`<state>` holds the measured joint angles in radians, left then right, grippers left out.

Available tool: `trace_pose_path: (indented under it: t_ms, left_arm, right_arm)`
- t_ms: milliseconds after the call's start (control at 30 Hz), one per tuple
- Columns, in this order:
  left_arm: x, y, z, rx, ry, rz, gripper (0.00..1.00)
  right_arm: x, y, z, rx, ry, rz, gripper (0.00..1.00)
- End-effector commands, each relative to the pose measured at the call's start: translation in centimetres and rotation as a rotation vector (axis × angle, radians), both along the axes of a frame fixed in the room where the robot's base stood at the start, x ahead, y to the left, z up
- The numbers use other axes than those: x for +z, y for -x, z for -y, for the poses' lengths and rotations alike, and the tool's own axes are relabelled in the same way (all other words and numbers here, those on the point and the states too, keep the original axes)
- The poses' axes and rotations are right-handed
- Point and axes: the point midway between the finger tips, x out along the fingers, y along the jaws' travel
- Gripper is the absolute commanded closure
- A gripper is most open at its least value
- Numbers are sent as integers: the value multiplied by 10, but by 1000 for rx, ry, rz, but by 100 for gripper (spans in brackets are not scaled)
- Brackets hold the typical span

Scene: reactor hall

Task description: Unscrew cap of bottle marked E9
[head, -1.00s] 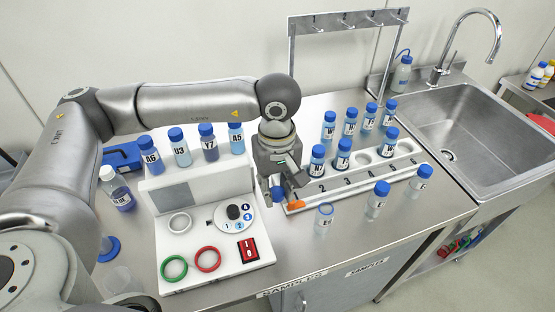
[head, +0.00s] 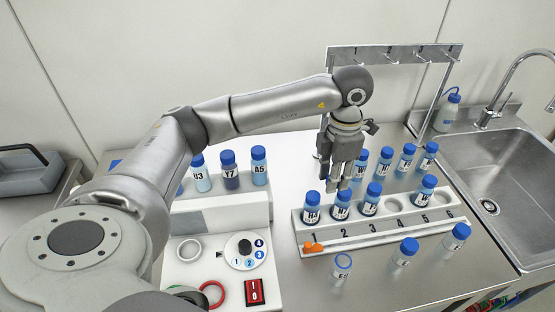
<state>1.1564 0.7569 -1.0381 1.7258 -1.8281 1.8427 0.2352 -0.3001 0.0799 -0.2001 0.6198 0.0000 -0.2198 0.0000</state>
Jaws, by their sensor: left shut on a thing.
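My left gripper (head: 342,184) points straight down over the white numbered rack (head: 385,239). Its fingers are shut at the blue cap (head: 342,195) of the bottle (head: 341,212) in slot 2. This bottle stands upright in the rack. Its label is too small to read, so I cannot tell whether it is E9. Blue-capped bottles stand in slot 1 (head: 311,212), slot 3 (head: 371,206) and slot 5 (head: 423,195). My right gripper is not in view.
In front of the rack stand an open-looking bottle (head: 341,269) and two capped ones (head: 405,256) (head: 456,240). More bottles and a hook frame (head: 395,50) are behind. A white dial station (head: 210,255) is left, a sink (head: 495,175) right. Slots 4 and 6 are empty.

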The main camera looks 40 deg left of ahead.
Motion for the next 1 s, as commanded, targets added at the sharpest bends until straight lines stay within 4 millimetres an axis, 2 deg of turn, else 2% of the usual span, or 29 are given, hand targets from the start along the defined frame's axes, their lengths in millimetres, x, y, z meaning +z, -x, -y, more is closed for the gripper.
trace_pose_path:
  t_ms: [300,1000]
  left_arm:
    - [-3,-16,-15,556,2,-2,100]
    - [-20,-36,-52,1661,3,-1,100]
  right_arm:
    - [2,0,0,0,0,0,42]
    - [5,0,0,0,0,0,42]
